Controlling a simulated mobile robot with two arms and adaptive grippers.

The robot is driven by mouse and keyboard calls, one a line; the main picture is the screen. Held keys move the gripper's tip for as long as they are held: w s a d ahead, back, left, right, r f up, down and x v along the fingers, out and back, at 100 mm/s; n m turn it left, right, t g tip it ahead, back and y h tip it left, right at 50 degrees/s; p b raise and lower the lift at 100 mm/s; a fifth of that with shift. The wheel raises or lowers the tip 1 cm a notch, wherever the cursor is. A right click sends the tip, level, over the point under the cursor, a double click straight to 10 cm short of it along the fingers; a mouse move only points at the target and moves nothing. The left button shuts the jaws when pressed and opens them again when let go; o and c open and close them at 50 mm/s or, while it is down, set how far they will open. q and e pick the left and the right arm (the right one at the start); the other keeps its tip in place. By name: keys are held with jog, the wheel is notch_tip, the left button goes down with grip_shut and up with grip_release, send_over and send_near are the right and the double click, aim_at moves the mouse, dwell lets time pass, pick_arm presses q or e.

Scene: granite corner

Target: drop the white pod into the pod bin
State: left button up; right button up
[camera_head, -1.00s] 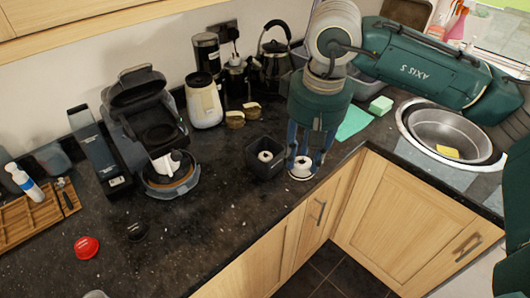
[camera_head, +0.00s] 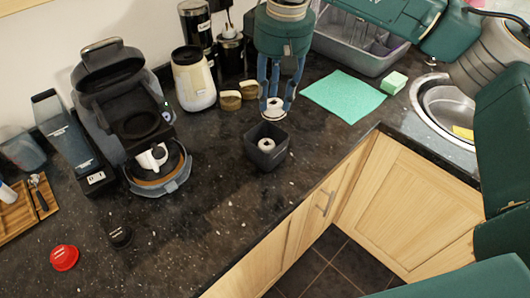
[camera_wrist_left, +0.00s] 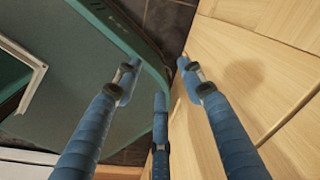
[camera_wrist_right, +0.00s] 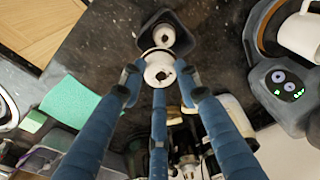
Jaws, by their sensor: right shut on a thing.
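The white pod (camera_head: 274,103) is between the fingertips of my right gripper (camera_head: 275,107), which is shut on it. It is held up over the far edge of the pod bin (camera_head: 270,164), a dark square open box. In the right wrist view the held pod (camera_wrist_right: 160,71) overlaps the near rim of the bin (camera_wrist_right: 184,22). Another white pod (camera_head: 266,145) lies inside the bin. My left gripper (camera_wrist_left: 160,72) shows in the left wrist view with its fingers apart and empty, beside light wooden cabinet fronts.
A coffee machine (camera_head: 125,95) with a white cup (camera_head: 152,157) stands left of the bin. A green cloth (camera_head: 344,96) and sink (camera_head: 447,106) are to the right.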

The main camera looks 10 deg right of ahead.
jog(key=shift+f+b, duration=0.4)
jog(key=shift+f, duration=0.55)
jog(key=o, duration=1.3)
jog(key=shift+r, duration=0.15)
pick_arm(q)
jog(key=shift+w+d+f, duration=0.45)
jog(key=shift+w+f, duration=0.1)
jog(key=shift+f, duration=0.15)
pick_arm(e)
notch_tip(320, 180, up, 12)
jog(key=s, duration=0.1)
jog(key=shift+s+d, duration=0.2)
jog(key=shift+d, duration=0.05)
jog(key=shift+f, duration=0.2)
